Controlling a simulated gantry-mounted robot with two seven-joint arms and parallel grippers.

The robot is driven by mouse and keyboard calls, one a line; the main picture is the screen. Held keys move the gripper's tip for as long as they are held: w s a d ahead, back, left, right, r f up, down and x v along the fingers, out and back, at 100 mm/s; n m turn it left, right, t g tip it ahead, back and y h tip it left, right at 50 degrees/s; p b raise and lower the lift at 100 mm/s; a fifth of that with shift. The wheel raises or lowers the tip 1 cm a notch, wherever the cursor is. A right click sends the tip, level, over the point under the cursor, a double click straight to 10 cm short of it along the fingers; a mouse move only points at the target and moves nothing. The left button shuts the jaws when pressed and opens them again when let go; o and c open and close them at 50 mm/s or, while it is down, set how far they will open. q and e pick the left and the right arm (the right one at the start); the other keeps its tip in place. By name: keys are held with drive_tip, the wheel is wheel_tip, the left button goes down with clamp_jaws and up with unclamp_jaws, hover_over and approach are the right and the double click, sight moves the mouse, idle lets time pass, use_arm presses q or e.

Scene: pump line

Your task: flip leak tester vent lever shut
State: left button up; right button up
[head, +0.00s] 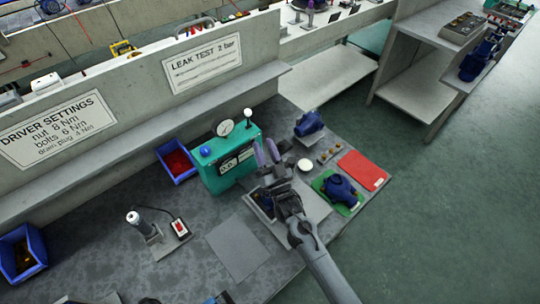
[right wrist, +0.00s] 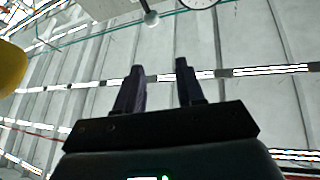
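The teal leak tester (head: 229,170) stands on the bench below the "LEAK TEST 2 bar" sign. It has a round white gauge (head: 225,127), a blue knob (head: 205,151) and a vent lever (head: 248,114) with a white ball end, standing up near its right end. My right gripper (head: 264,144) is open and empty, with two purple fingers apart, just right of the tester and below the lever ball in the picture. My left gripper is not in view.
A blue bin with red parts (head: 178,162) stands left of the tester. Blue pump bodies (head: 309,124) (head: 341,190), a red mat (head: 362,170) and a white round part (head: 305,165) lie to the right. A grey plate (head: 238,248) lies in front, mostly bare.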

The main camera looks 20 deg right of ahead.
drive_tip(key=shift+s, duration=1.95)
